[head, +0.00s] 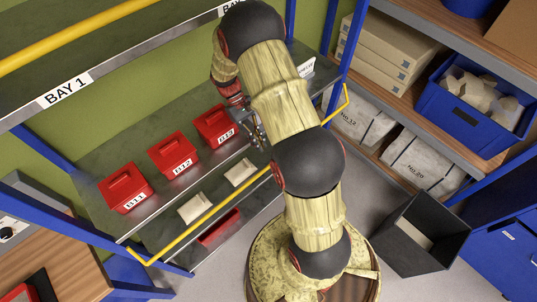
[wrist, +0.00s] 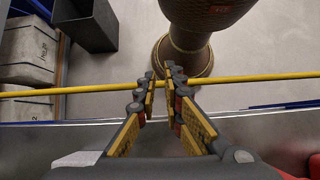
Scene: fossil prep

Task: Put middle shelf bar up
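The middle shelf bar (head: 213,212) is a yellow rail. It runs low along the front of the middle shelf (head: 172,205), beneath the shelf's front edge, and my arm hides part of it. In the wrist view the bar (wrist: 255,78) crosses from left to right beyond my fingers. My gripper (head: 256,132) is near the right part of the middle shelf's front, partly hidden by my arm. In the wrist view my gripper (wrist: 161,84) has a narrow gap between its fingers and nothing held. Whether the fingertips touch the bar cannot be told.
Red bins B11 (head: 124,190), B12 (head: 173,155) and B13 (head: 215,127) stand on the middle shelf. Another yellow bar (head: 70,40) is at the upper shelf. A dark open bin (head: 435,215) stands on the floor at right. A blue crate (head: 455,115) sits on the right rack.

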